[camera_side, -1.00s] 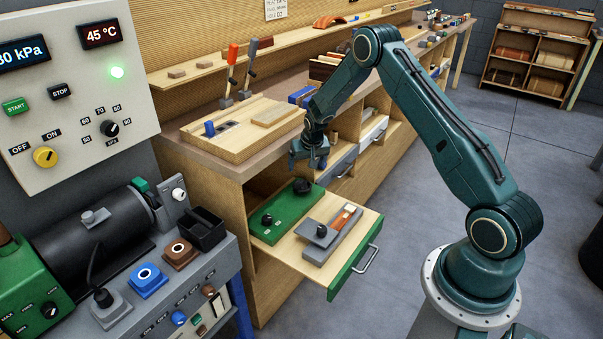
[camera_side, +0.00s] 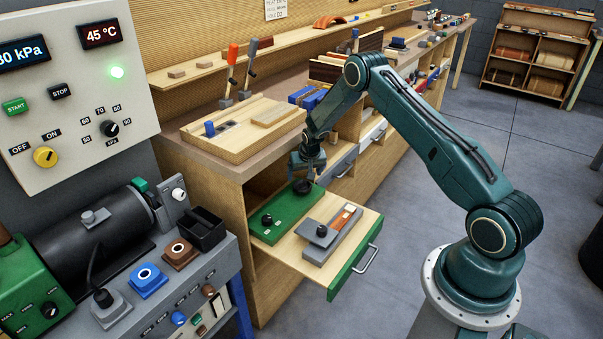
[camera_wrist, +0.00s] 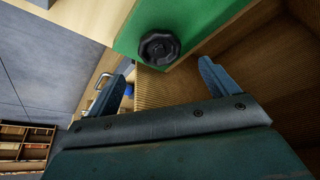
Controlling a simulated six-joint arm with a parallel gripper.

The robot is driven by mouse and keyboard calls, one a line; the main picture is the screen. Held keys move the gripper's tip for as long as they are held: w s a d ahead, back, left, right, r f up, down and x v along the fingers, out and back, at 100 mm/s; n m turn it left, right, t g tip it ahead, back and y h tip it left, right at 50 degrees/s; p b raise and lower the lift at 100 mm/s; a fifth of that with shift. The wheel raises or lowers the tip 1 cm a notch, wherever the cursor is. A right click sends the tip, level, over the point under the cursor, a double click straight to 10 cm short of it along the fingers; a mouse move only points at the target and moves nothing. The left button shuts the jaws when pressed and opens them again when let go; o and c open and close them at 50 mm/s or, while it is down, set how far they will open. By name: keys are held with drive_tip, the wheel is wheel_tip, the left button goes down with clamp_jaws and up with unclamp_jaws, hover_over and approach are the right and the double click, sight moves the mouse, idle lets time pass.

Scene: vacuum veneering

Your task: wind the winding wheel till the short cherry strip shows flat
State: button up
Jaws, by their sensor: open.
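The black winding wheel (camera_side: 302,187) stands on the green panel (camera_side: 283,217) at the back of the pulled-out drawer. In the wrist view a black lobed knob (camera_wrist: 159,48) on green shows just beyond my fingertips. My gripper (camera_side: 307,168) is above the wheel in the side view, pointing down, open and empty; its two fingers show apart in the wrist view (camera_wrist: 160,85). On the drawer is a grey fixture (camera_side: 331,238) with a window showing a reddish-brown strip (camera_side: 345,215). I cannot tell whether that strip is the short cherry one or lies flat.
The drawer's green front (camera_side: 352,262) with its metal handle (camera_side: 367,259) sticks out over the floor. A wooden board (camera_side: 243,128) lies on the bench above the drawer. The grey machine with knobs (camera_side: 140,275) stands at the left.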

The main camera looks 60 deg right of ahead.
sight(302, 185)
drive_tip(key=shift+x, duration=3.65)
drive_tip(key=c, duration=1)
